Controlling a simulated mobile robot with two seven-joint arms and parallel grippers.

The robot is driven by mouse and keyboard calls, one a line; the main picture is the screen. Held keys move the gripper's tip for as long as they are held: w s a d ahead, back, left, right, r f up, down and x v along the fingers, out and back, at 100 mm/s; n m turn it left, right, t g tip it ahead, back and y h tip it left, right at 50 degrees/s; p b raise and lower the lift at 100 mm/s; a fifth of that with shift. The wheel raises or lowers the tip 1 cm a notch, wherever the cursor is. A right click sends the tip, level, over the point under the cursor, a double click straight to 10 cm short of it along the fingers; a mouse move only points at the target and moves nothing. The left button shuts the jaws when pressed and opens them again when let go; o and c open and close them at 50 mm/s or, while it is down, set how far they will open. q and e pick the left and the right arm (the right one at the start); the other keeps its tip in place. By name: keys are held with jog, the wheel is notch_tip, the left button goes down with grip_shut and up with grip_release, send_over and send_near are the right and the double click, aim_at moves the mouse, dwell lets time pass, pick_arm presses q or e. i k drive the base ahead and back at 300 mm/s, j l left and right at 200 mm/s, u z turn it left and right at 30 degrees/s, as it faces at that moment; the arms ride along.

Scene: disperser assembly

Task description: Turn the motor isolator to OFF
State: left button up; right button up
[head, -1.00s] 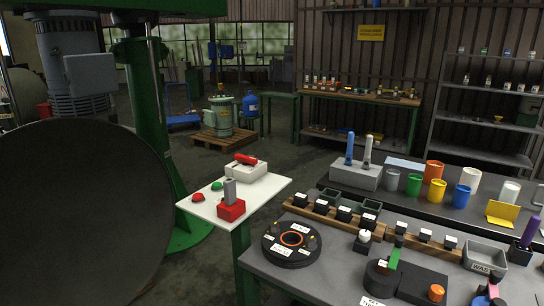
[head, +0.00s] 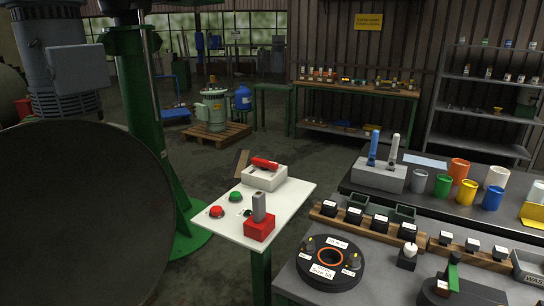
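A white pedestal panel (head: 222,222) on a green post stands in the middle of the head view. At its back sits a pale box (head: 283,183) with a red handle (head: 265,163) lying across its top. I cannot read any ON or OFF marking on it. At the front right of the panel stands a red block (head: 259,230) with an upright grey piece (head: 259,207). A red button (head: 216,211) and a green button (head: 236,196) are on the left, with a small dark knob (head: 248,212) near the red block. Neither gripper is in view.
A large dark round shape (head: 80,210) and a green column (head: 150,120) fill the left. A bench with a black ring fixture (head: 302,265), labelled blocks and coloured cups (head: 443,184) lies on the right. A brown piece (head: 241,162) shows behind the panel.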

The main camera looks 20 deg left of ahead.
aim_at(265, 165)
jog(key=i+j+z, duration=0.1)
jog(key=j, duration=0.45)
jog(key=j+z, duration=0.15)
jog(key=j, duration=0.4)
jog(key=i+j, duration=0.15)
jog(key=j, duration=0.2)
jog(key=i+j, duration=0.15)
jog(key=j, duration=0.25)
jog(key=i+j, duration=0.15)
jog(key=j, duration=0.2)
jog(key=i+j, duration=0.3)
jog(key=j, duration=0.1)
